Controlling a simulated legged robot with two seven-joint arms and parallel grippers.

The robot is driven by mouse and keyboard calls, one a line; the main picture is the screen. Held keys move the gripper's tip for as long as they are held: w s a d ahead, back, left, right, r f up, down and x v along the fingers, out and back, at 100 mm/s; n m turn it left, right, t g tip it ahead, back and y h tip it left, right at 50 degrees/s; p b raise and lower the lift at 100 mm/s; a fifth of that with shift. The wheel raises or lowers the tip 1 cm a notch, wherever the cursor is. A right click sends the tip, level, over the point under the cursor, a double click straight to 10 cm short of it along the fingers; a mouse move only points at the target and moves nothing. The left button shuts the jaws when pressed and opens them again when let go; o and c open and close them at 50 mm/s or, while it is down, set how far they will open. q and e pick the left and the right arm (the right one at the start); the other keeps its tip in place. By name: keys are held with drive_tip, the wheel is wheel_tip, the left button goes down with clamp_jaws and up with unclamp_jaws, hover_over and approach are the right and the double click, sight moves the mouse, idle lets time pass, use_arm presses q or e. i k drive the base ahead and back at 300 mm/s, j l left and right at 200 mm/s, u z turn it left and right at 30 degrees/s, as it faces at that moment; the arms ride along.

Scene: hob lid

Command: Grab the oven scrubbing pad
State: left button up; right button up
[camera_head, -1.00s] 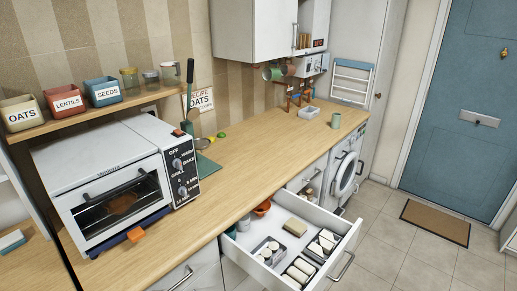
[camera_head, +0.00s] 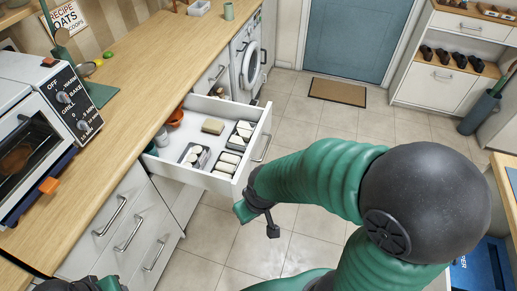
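No label marks the oven scrubbing pad. A tan block-shaped pad (camera_head: 213,126) lies in the open drawer, towards its back. A small orange block (camera_head: 49,186) sits at the front lower edge of the toaster oven (camera_head: 45,120); I cannot tell whether it is a pad. My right gripper (camera_head: 258,213) hangs over the floor in front of the drawer, apart from it, with nothing visible in it; its finger opening is unclear. My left gripper (camera_head: 85,285) shows only partly at the bottom left edge, its fingers cut off.
The open white drawer (camera_head: 262,135) also holds white rolls (camera_head: 230,157), a dark-and-white tray and an orange bowl (camera_head: 175,117). Closed drawers (camera_head: 125,225) stand below the wooden worktop (camera_head: 140,80). Floor is clear towards the doormat (camera_head: 337,90). A blue box (camera_head: 480,270) is at lower right.

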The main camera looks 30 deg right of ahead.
sight(211, 126)
drive_tip(key=i+l+u, duration=0.3)
drive_tip(key=l, duration=0.15)
drive_tip(key=l+u, duration=0.25)
drive_tip(key=l, duration=0.25)
drive_tip(key=i+l+u, duration=0.15)
drive_tip(key=l+u, duration=0.15)
drive_tip(key=l, duration=0.25)
drive_tip(key=l+u, duration=0.25)
drive_tip(key=l, duration=0.3)
drive_tip(key=i, duration=0.05)
